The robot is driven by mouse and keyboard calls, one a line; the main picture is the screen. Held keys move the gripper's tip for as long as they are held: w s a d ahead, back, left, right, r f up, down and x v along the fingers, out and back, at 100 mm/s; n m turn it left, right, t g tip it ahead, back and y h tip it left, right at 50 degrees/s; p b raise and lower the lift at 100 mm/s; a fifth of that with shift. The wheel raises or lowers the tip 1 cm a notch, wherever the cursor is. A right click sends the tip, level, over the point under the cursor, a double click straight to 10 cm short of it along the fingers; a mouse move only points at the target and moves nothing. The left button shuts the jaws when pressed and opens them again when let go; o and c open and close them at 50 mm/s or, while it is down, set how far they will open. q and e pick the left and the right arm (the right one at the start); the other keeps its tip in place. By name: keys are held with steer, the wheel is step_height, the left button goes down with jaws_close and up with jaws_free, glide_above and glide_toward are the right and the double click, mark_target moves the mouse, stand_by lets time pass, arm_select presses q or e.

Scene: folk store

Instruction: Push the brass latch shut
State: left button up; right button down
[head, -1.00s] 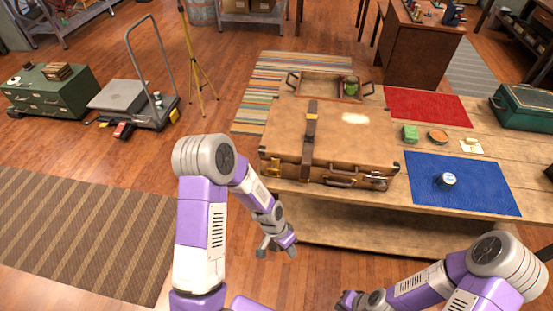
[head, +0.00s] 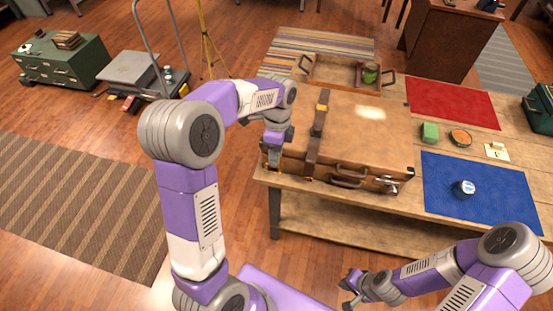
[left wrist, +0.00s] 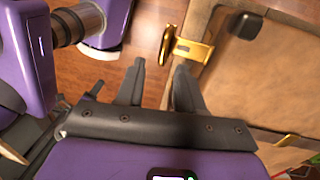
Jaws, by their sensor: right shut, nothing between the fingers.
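A brown leather suitcase (head: 350,140) lies flat on the wooden table. In the left wrist view, a brass latch (left wrist: 192,50) sits on the suitcase's edge, with a brass flap standing out from it. My left gripper (left wrist: 161,68) points at the suitcase's edge close to this latch, its two fingers apart with nothing between them. I cannot tell whether a finger touches the latch. In the head view my left gripper (head: 273,155) is at the suitcase's front left corner and mostly hides the latch there. My right gripper (head: 350,288) is shut and empty, low before the table.
Another metal latch (head: 390,187) is at the suitcase's front right. A wooden tray (head: 340,72) holding a green item stands behind the suitcase. A blue mat (head: 495,195) with a small tin (head: 464,189) and a red mat (head: 450,103) lie to the right.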

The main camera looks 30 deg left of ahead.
arm_select(q)
step_height(320, 180, down, 3)
steer(key=shift+w+r, duration=0.1)
steer(key=shift+s+f, duration=0.2)
steer(key=shift+f, duration=0.15)
steer(key=shift+w, duration=0.1)
steer(key=shift+c, duration=0.3)
jaws_close()
steer(key=shift+d+b, duration=0.1)
steer(key=shift+b, duration=0.2)
stand_by(0.5)
